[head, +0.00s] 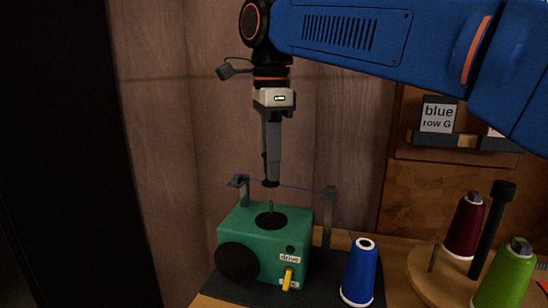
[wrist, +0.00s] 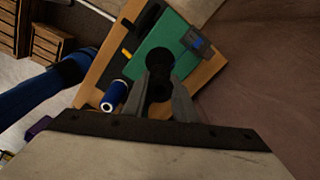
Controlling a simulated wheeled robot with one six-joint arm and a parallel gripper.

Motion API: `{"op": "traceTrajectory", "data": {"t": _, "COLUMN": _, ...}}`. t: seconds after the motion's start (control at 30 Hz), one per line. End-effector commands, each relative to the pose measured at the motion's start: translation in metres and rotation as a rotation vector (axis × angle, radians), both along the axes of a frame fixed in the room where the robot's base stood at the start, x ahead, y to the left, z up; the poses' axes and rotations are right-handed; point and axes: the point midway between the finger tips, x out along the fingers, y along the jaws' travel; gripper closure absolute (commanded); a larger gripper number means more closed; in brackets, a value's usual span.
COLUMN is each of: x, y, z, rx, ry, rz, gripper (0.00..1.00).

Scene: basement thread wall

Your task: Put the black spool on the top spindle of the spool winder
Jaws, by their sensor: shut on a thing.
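The spool winder (head: 245,228) is a green box with a black disc (head: 271,221) and a thin upright spindle (head: 270,206) on top. It also shows in the wrist view (wrist: 178,45), with the dark top disc (wrist: 160,61) just beyond my fingertips. My gripper (head: 271,180) points straight down above the top spindle, with a small gap between them. It is shut on the black spool (head: 271,184), mostly hidden by the fingers in the head view. In the wrist view the dark spool (wrist: 158,90) sits between the two fingers.
A blue thread cone (head: 360,272) stands right of the winder. Its thread runs over two guide posts (head: 329,215) behind the winder, near my gripper. A round wooden stand (head: 430,280) holds red (head: 465,228) and green (head: 506,275) cones. A yellow lever (head: 287,279) is on the winder's front.

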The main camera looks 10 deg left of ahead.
Motion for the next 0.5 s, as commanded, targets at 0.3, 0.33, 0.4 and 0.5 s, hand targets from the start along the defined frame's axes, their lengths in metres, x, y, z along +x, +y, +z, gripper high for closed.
{"op": "traceTrajectory", "data": {"t": 0.3, "x": 0.0, "y": -0.001, "z": -0.026, "rx": -0.001, "ry": 0.001, "rz": 0.0, "gripper": 0.96}}
{"op": "traceTrajectory", "data": {"t": 0.33, "x": 0.0, "y": -0.001, "z": -0.029, "rx": -0.001, "ry": 0.001, "rz": 0.0, "gripper": 0.96}}
{"op": "traceTrajectory", "data": {"t": 0.4, "x": 0.0, "y": 0.0, "z": -0.034, "rx": 0.0, "ry": 0.001, "rz": 0.0, "gripper": 0.96}}
{"op": "traceTrajectory", "data": {"t": 0.5, "x": 0.0, "y": -0.001, "z": -0.042, "rx": -0.002, "ry": 0.001, "rz": 0.0, "gripper": 0.96}}
